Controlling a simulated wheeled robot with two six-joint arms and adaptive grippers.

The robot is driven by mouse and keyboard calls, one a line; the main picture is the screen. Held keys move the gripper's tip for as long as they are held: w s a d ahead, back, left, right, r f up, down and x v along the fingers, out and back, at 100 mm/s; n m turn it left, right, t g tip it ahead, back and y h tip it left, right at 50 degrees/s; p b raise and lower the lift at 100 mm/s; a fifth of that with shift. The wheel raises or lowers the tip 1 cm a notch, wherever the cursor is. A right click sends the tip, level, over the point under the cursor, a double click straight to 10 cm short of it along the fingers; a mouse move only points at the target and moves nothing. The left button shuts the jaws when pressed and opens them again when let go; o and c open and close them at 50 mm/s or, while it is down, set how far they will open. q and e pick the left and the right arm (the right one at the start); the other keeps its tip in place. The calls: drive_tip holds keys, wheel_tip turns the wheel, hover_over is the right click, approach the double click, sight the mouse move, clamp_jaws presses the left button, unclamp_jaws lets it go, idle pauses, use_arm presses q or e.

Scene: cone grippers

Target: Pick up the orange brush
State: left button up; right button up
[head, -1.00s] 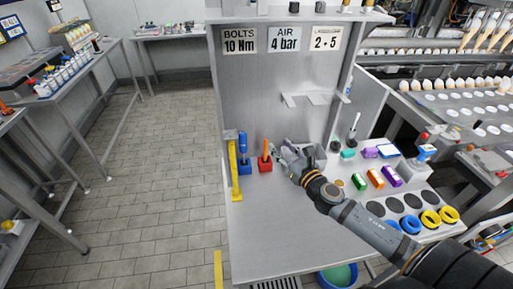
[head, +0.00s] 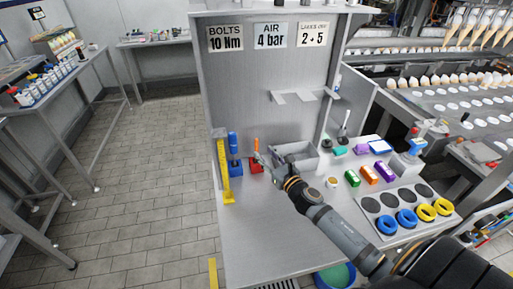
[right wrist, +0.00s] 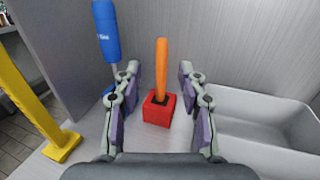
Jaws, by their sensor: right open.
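The orange brush (head: 257,145) stands upright in a red block holder (head: 256,166) on the metal bench. In the right wrist view the orange brush (right wrist: 162,68) rises from the red holder (right wrist: 158,110), ahead of and between the fingers. My right gripper (head: 262,160) is at the brush, and in the wrist view its fingers (right wrist: 160,84) are spread apart on either side with gaps to the handle. It holds nothing. In the head view the gripper partly covers the holder. My left gripper does not show.
A blue-handled tool (right wrist: 106,32) in a blue holder (head: 235,167) stands just left of the brush. A yellow upright (head: 224,170) is farther left. A grey bin (head: 297,158) is close on the right. The bench front is clear.

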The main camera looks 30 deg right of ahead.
sight(257, 146)
drive_tip(key=shift+w+r+p, duration=0.35)
drive_tip(key=shift+w, duration=0.3)
drive_tip(key=shift+w+a+f, duration=0.1)
drive_tip(key=shift+w+f, duration=0.2)
drive_tip(key=shift+w, duration=0.1)
drive_tip(key=w+p, duration=0.2)
drive_tip(key=w, duration=0.2)
drive_tip(key=shift+w+p, duration=0.3)
drive_tip(key=shift+p, duration=0.1)
drive_tip(key=shift+w+f, duration=0.1)
drive_tip(key=shift+w, duration=0.2)
drive_tip(key=shift+s, duration=0.1)
drive_tip(key=shift+c, duration=0.7)
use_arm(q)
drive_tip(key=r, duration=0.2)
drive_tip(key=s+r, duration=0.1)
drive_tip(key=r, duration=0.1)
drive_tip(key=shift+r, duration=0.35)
use_arm(e)
clamp_jaws()
